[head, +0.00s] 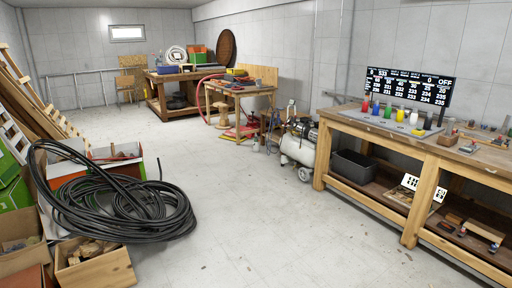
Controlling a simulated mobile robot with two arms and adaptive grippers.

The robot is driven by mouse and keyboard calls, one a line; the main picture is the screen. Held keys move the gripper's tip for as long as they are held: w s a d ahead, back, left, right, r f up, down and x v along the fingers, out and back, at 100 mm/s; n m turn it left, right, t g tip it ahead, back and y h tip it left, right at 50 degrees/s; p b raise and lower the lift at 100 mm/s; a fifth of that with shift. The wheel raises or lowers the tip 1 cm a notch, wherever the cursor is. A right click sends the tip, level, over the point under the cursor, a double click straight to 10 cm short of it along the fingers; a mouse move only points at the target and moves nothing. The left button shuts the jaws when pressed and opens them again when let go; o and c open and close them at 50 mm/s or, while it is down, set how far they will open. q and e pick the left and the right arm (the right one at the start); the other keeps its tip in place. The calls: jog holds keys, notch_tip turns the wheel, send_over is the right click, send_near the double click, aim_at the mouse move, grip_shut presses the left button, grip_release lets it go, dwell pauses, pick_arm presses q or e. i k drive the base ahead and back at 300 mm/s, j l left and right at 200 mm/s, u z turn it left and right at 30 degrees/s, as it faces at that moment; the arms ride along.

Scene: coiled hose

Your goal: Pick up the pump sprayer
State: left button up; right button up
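I cannot make out the pump sprayer for sure. Several small upright items (269,130) stand on the floor between the small wooden workbench and the air compressor, too small to identify. Neither of my grippers is in the head view.
A coiled black hose (125,205) lies over boxes at the left. A wooden workbench (430,150) with colored bottles and a display (409,86) lines the right. An air compressor (298,148) stands beside it. A smaller workbench (240,90) is farther back. The middle floor is clear.

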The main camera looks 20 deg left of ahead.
aim_at(255, 143)
jog(key=i+j+u, duration=0.25)
jog(key=i, duration=0.2)
jog(key=i+u, duration=0.25)
jog(key=i, duration=0.15)
jog(key=i+u, duration=0.15)
jog(key=i, duration=6.3)
jog(key=j, duration=0.15)
